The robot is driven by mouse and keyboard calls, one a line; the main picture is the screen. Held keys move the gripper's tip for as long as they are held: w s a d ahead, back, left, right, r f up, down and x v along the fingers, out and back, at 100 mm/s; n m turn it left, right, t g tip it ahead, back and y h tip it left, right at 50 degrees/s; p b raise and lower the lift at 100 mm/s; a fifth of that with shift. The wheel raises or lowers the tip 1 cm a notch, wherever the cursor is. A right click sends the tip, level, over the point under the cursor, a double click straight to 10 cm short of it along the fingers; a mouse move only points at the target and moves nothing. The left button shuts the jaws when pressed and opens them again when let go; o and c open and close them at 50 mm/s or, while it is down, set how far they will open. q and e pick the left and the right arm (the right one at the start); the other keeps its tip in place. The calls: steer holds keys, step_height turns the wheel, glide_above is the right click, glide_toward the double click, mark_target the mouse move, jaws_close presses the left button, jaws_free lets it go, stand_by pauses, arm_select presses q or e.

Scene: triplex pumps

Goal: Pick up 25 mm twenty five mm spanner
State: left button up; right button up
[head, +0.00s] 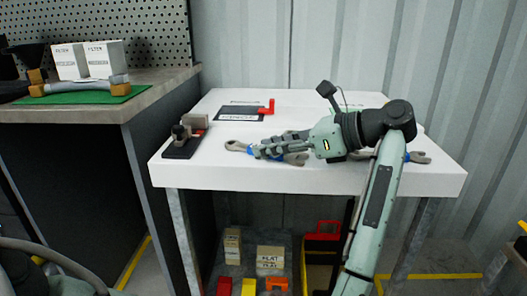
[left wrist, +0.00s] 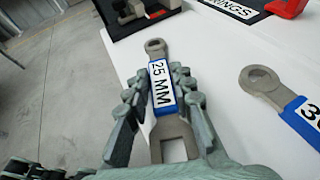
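The 25 mm spanner (left wrist: 161,86) is grey with a blue grip and a white "25 MM" label. It lies near the front edge of the white table (head: 205,172); its ring end (head: 236,146) shows left of my fingers in the head view. My left gripper (head: 262,150) is low over it, pointing left. In the left wrist view, the fingers of my left gripper (left wrist: 152,84) stand open on both sides of the blue grip, the right finger very near it. The open jaw end lies between the finger bases. My right gripper is not in view.
Another blue-gripped spanner (left wrist: 262,80) lies to the right in the left wrist view, its label partly cut off. One more spanner end (head: 418,157) shows right of my wrist. A small vise-like fixture (head: 183,145) stands left, a red part (head: 267,107) behind.

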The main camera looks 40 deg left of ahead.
arm_select(q)
jaws_close()
steer(key=shift+r, duration=0.1)
